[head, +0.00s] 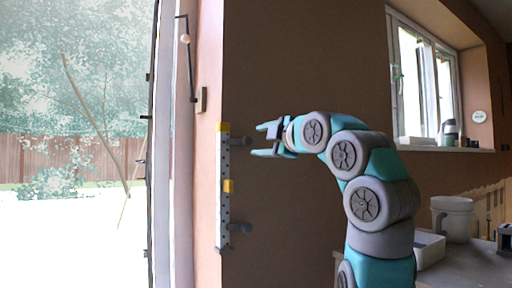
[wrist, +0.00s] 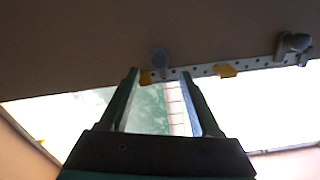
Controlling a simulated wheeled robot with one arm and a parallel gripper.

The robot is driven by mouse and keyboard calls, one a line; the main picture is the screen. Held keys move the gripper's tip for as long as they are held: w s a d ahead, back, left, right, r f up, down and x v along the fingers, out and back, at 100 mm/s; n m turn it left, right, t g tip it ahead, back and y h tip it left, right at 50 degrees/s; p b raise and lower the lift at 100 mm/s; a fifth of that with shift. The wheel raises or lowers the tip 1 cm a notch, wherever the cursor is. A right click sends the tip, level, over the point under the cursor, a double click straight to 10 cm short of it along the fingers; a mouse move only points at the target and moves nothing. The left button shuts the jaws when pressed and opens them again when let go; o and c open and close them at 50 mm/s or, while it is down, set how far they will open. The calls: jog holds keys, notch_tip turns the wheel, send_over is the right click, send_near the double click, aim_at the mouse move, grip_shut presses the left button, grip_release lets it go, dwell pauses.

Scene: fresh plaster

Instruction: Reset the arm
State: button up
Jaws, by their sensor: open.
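My gripper (head: 268,139) is at the end of my teal and grey arm, in the middle of the head view. It points left and its two fingers are apart with nothing between them. In the wrist view my gripper (wrist: 162,72) also shows open and empty. A white perforated rail (head: 223,205) with yellow parts and grey pegs stands upright at the wall edge, just left of the fingers. The rail also shows in the wrist view (wrist: 197,71), beyond the fingertips. The head view shows no clear contact between fingers and rail.
A bright glass door (head: 75,120) fills the left side. A window (head: 425,80) with a bottle (head: 449,132) on its sill is at the right. The brown wall is bare.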

dwell(0.5)
jog(key=w+d+f+m+g+h+p, duration=0.25)
jog(key=w+d+f+m, duration=0.2)
jog(key=m, duration=0.35)
jog(key=s+d+f+m+g+h+p, duration=0.1)
jog(key=s+d+f+m+g+h, duration=0.15)
jog(key=f, duration=0.45)
jog(key=s+d+f+m+g+h+p, duration=0.1)
jog(key=s+f+m+g, duration=0.1)
jog(key=s+f+m, duration=0.3)
jog(key=s+d+f+m+g+h+p, duration=0.1)
jog(key=s+d+f+m+g, duration=0.1)
jog(key=s+f, duration=0.9)
jog(key=s+d+f+m+g+h+p, duration=0.1)
jog(key=s+d+f+m+g, duration=0.1)
jog(key=s+f, duration=0.9)
jog(key=s+d+f+m+g+h+p, duration=0.1)
jog(key=s+d+f+g, duration=0.3)
jog(key=s+f, duration=0.7)
jog(key=s+m+g+h, duration=0.1)
jog(key=s, duration=0.8)
jog(key=shift+s+d+f+g, duration=0.15)
jog(key=shift+d+f+g, duration=0.2)
jog(key=shift+g, duration=0.05)
jog(key=shift+m, duration=0.25)
